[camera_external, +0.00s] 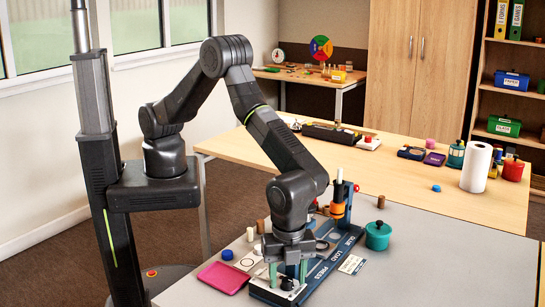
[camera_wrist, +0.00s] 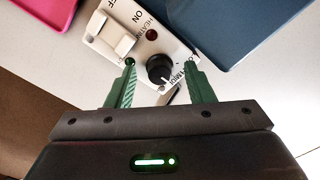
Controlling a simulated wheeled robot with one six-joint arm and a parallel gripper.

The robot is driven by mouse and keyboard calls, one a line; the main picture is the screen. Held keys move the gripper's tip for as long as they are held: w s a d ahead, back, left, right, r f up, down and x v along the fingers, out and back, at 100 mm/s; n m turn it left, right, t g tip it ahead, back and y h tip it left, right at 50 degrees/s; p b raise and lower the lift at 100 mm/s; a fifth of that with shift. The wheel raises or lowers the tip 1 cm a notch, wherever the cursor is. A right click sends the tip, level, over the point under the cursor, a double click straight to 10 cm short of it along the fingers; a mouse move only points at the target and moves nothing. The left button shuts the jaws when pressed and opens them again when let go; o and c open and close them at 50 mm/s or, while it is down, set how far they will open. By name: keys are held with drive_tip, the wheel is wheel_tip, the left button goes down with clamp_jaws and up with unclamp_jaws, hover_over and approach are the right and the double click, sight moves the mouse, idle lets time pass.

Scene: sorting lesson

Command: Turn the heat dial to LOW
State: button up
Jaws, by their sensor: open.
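The heat dial (camera_wrist: 159,68) is a black round knob on a small white heater panel (camera_wrist: 106,48) in the wrist view. A pale pointer mark shows near its lower edge. Lettering beside it is partly hidden, and I cannot read the setting surely. My gripper (camera_wrist: 160,78) has two green fingers, one on each side of the dial. They look apart from it, with nothing held. In the external view my gripper (camera_external: 288,272) points down over the panel's end of the blue board, and the dial (camera_external: 287,284) shows small and dark between the fingers.
The panel also carries a white ON/OFF switch (camera_wrist: 115,35) and a dark red lamp (camera_wrist: 152,34). The blue board (camera_external: 322,268) lies beside it. A pink tray (camera_external: 223,278) is at left; a teal pot (camera_external: 378,236) and orange-banded post (camera_external: 339,208) stand behind right. The grey table's right side is clear.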

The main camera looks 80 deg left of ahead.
sight(287, 279)
drive_tip(key=c, duration=1)
drive_tip(key=shift+f+n+b, duration=0.15)
drive_tip(key=shift+n+b, duration=0.55)
drive_tip(key=shift+b, duration=0.05)
drive_tip(key=n+b, duration=0.2)
drive_tip(key=n, duration=0.2)
drive_tip(key=shift+r, duration=0.2)
drive_tip(key=o, duration=1)
wheel_tip(287, 279, up, 14)
drive_tip(key=shift+b, duration=0.35)
drive_tip(key=shift+f, duration=0.1)
